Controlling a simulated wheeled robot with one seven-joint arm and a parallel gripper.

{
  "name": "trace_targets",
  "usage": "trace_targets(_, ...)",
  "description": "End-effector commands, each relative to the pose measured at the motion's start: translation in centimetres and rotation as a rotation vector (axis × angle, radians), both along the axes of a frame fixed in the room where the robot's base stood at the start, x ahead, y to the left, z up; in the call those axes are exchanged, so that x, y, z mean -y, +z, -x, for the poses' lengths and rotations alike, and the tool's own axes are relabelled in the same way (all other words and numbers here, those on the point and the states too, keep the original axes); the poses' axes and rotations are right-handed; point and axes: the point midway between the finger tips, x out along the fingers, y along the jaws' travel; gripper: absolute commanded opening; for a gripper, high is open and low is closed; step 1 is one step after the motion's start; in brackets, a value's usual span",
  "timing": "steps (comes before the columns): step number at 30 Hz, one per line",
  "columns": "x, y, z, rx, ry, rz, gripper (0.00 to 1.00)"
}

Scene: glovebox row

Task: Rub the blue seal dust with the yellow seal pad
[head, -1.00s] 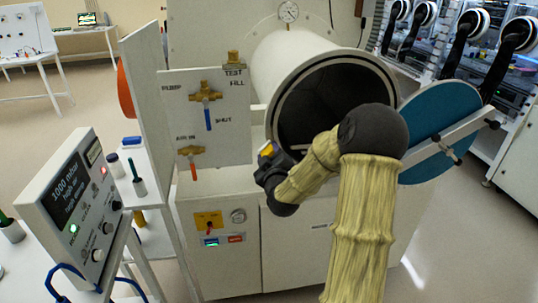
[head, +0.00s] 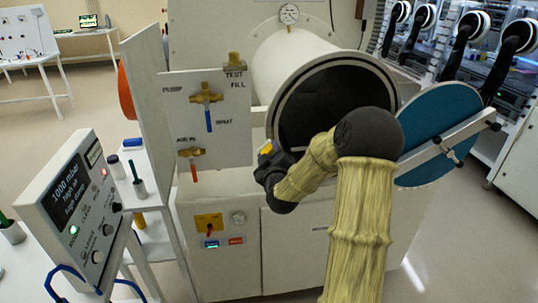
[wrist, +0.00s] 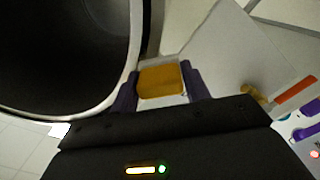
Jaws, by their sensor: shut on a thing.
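The yellow seal pad (wrist: 161,80) is between the fingers of my gripper (wrist: 161,88), which is shut on it in the wrist view. In the head view a bit of the yellow pad (head: 266,148) shows at the tip of my gripper (head: 266,158), beside the left edge of the round chamber opening. The chamber's rim (head: 272,115) is pale with a dark inside; in the wrist view the rim (wrist: 128,75) curves just left of the gripper. I cannot make out any blue dust on the rim. My arm hides the lower part of the opening.
The chamber's blue round door (head: 440,130) stands open at the right. A valve panel (head: 205,120) with brass taps is left of the chamber. A control box (head: 75,210) and a side table with small bottles stand at the left.

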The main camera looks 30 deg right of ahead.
Motion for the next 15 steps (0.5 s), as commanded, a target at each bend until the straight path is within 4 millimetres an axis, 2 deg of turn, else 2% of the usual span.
trace_targets(15, 0.39, -0.01, -0.5, 0.0, -0.001, 0.0, 0.28)
